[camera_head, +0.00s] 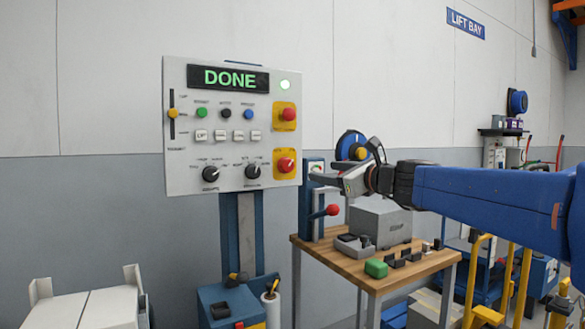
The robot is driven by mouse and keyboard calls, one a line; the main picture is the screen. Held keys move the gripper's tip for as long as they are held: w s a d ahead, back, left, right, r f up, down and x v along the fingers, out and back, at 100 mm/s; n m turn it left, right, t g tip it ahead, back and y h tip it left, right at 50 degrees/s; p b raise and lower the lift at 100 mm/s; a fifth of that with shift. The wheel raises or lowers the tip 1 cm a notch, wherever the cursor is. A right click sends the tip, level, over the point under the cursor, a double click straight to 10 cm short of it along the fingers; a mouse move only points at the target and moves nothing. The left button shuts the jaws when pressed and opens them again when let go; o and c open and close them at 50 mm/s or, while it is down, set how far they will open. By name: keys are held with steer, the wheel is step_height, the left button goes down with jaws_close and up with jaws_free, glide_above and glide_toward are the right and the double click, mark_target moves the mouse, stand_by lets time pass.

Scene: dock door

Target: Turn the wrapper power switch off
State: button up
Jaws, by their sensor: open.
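A light grey control panel (178,110) stands at centre left with a lit display (229,79) reading DONE. On its right side are two red controls on yellow plates, an upper one (288,114) and a lower one (286,165). Two black rotary knobs, a left one (210,174) and a right one (252,171), sit low on the panel. The small labels are unreadable, so I cannot tell which control is the wrapper power switch. My gripper (327,182) is open, right of the panel and apart from it, above the bench. Its fingertips are small and partly overlap the background.
A red-knobbed lever (331,210) stands below my gripper. A blue box (226,305) sits under the panel, and yellow rails (480,280) stand at right.

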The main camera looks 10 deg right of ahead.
mark_target(289, 166)
steer(key=x, duration=1.7)
steer(key=shift+w+r, duration=0.1)
steer(key=shift+w, duration=0.2)
steer(key=c, duration=1)
